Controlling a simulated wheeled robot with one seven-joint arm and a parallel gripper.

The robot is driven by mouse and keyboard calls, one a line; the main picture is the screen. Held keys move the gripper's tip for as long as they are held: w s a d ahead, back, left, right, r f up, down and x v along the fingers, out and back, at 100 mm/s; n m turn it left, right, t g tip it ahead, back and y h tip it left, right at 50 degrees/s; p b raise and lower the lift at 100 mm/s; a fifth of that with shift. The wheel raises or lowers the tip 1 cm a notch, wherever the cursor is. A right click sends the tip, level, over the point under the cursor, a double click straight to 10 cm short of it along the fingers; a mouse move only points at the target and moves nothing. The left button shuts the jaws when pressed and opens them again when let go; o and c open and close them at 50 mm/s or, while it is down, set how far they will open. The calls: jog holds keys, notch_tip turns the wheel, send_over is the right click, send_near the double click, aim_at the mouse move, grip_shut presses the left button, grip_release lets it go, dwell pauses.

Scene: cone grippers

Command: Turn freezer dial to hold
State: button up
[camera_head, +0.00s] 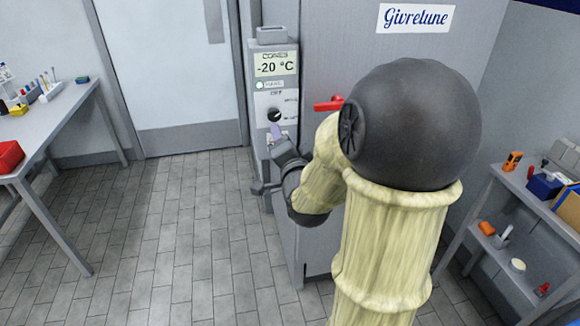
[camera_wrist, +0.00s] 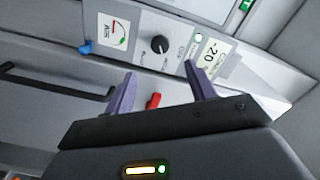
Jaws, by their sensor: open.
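The freezer dial (camera_head: 274,115) is a round black knob on the grey control panel, below the "-20 °C" display (camera_head: 275,64). The dial (camera_wrist: 159,44) also shows in the wrist view, with small labels around it that are too blurred to read there. My gripper (camera_head: 274,135) is just below the dial in the head view. In the wrist view my gripper's two purple fingers (camera_wrist: 158,88) are spread apart with nothing between them. The dial lies beyond the fingertips, roughly between them, and is not touched. A green light (camera_head: 259,86) glows under the display.
A red handle (camera_head: 328,104) sticks out right of the panel, close to my arm. A table (camera_head: 60,112) with small items stands at left, and a shelf unit (camera_head: 488,186) at right. A gauge marked "AIR" (camera_wrist: 117,31) and a blue knob (camera_wrist: 86,47) are beside the dial.

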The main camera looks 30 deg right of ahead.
jog(key=shift+b+v, duration=2.75)
jog(key=shift+b, duration=0.6)
jog(key=s+a+f+n+g+y, duration=0.25)
jog(key=a+f+n+g, duration=0.2)
jog(key=f, duration=0.35)
jog(key=s+a+f+n+g+y, duration=0.1)
jog(key=s+a+f+n+g, duration=0.4)
jog(key=f, duration=0.3)
jog(key=s+a+f+n+g+y, duration=0.25)
jog(key=f+n+g, duration=0.3)
jog(key=f, duration=0.35)
notch_tip(320, 180, up, 17)
jog(key=h+p, duration=0.1)
jog(key=p, duration=1.5)
jog(key=shift+s+a+f, duration=0.15)
jog(key=shift+a+f, duration=0.05)
jog(key=shift+a, duration=0.25)
